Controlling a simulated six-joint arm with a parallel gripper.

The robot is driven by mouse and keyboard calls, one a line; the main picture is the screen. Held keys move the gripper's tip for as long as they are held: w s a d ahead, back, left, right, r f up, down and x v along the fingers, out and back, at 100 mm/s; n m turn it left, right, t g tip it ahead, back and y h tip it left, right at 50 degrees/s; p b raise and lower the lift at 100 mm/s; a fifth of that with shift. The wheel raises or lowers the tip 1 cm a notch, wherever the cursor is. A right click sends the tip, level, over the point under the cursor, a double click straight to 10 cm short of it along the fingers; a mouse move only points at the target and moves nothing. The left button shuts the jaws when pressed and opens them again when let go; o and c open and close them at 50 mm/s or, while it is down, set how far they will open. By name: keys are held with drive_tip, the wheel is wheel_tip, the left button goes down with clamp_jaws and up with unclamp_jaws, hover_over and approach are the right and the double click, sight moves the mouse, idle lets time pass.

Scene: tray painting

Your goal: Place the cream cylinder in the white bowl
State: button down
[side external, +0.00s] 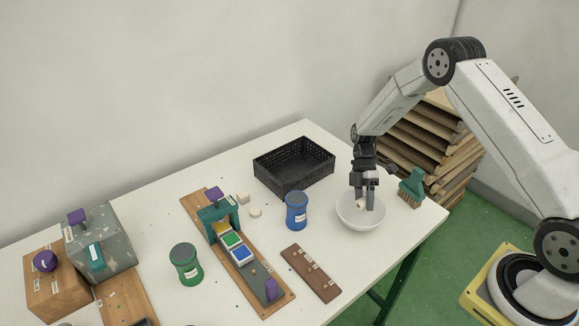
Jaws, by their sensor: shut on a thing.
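The white bowl (350,215) stands upright near the right end of the table. My gripper (364,203) points down over the bowl, with its fingertips inside the rim outline. It is shut on a small pale piece, the cream cylinder (361,204), which is mostly hidden by the fingers. I cannot tell whether the cylinder touches the bowl's bottom.
A black basket (270,174) stands behind and left of the bowl. A blue jar (297,212) stands to its left, and a green brush (412,187) to its right. Two other cream pieces (256,212) (243,198) lie near the board with paint pans (262,303).

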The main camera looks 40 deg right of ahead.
drive_tip(key=shift+f, duration=0.5)
drive_tip(key=shift+c, duration=1.2)
unclamp_jaws()
drive_tip(key=shift+r, duration=0.1)
drive_tip(key=shift+r, duration=3.4)
drive_tip(key=shift+r, duration=0.1)
